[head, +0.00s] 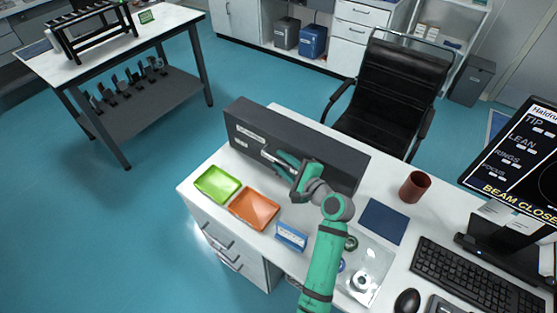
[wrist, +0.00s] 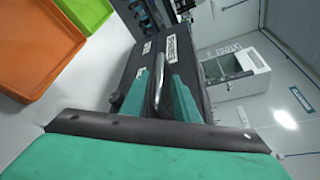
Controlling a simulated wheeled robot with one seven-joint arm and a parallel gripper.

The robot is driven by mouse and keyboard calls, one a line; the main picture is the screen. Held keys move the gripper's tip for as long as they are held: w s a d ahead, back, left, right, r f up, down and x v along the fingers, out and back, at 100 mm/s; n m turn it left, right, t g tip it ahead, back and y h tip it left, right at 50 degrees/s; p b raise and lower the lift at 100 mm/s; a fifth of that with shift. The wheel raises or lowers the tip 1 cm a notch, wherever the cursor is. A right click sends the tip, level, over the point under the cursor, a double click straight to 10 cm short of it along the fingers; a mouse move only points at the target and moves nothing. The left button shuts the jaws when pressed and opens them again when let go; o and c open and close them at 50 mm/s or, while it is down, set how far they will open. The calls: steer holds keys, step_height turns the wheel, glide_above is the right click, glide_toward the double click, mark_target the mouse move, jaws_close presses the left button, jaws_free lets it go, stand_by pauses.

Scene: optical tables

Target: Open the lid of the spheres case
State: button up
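The spheres case is a long dark grey box (head: 320,155) standing along the back of the white desk. Its lid looks closed. In the wrist view its dark front (wrist: 132,68) carries a white label reading SPHERES (wrist: 172,43) and a curved metal handle (wrist: 159,78). My gripper (head: 280,162) is at the front of the case, left of its middle. In the wrist view my gripper (wrist: 158,95) has its two teal fingers apart, one on each side of the handle. I cannot tell whether either finger touches it. My arm hides part of the case front in the head view.
A green tray (head: 217,184) and an orange tray (head: 254,208) lie left of my arm. A blue-and-white box (head: 291,236) stands near the front edge. A red-brown cup (head: 414,186), a dark blue mat (head: 383,221) and a keyboard (head: 468,275) are to the right. A chair (head: 393,90) stands behind the desk.

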steer(key=shift+w+a+f, duration=0.1)
steer(key=shift+w+a, duration=0.4)
steer(key=shift+a, duration=0.25)
jaws_close()
steer(key=shift+w, duration=0.1)
